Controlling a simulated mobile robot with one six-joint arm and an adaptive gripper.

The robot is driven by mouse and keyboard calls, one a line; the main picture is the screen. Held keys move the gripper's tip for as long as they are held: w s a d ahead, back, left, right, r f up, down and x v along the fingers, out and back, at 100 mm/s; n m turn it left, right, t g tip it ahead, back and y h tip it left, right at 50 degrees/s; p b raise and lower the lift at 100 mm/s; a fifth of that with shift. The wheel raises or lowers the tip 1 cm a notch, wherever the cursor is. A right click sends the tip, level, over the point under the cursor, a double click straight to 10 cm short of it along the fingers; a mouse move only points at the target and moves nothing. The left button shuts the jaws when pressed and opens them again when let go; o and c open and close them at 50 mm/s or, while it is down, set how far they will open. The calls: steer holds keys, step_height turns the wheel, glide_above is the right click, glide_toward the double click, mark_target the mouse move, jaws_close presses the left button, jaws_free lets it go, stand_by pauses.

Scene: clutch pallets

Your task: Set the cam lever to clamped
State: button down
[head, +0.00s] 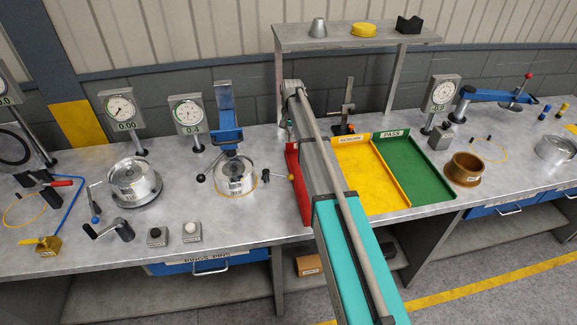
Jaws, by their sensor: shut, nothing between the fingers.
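No part is labelled as the cam lever, and I cannot tell for sure which one it is. A round metal clutch part (236,184) sits under a blue-armed fixture (227,115) left of my arm. A short lever with a dark knob (201,178) sticks out at its left, and a small rod with a knob (266,175) stands at its right. Further left is a dark clamp with a red handle (62,183). Whether any lever is clamped is too small to tell. My arm reaches up the middle of the view; my gripper is not visible.
Dial gauges (121,109) stand along the back. Right of my arm are a yellow tray (372,185) and a green PASS tray (418,170), with a red tray edge (297,190) beside the arm. A shelf (350,38) stands behind. Bare bench (90,260) shows at front left.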

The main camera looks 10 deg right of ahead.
steer(key=shift+f, duration=0.15)
steer(key=f+b, duration=0.3)
steer(key=s+f+b, duration=0.1)
steer(key=f+b, duration=0.6)
steer(key=shift+s+a, duration=0.35)
steer(key=shift+a, duration=0.05)
steer(key=shift+s+a+f+b, duration=0.25)
steer(key=shift+s+b, duration=0.05)
steer(key=shift+s, duration=0.25)
steer(key=shift+s+a+f+b, duration=0.2)
steer(key=shift+s+f+b, duration=0.1)
steer(key=shift+s, duration=0.2)
steer(key=shift+s+a+f+b, duration=0.2)
steer(key=shift+s+a+b, duration=0.1)
steer(key=shift+s, duration=0.25)
steer(key=shift+d, duration=0.45)
steer(key=shift+a, duration=0.45)
steer(key=shift+s+a, duration=0.15)
steer(key=shift+a, duration=0.1)
steer(key=shift+d+m, duration=0.1)
steer(key=shift+m, duration=0.2)
steer(key=shift+s+d, duration=0.1)
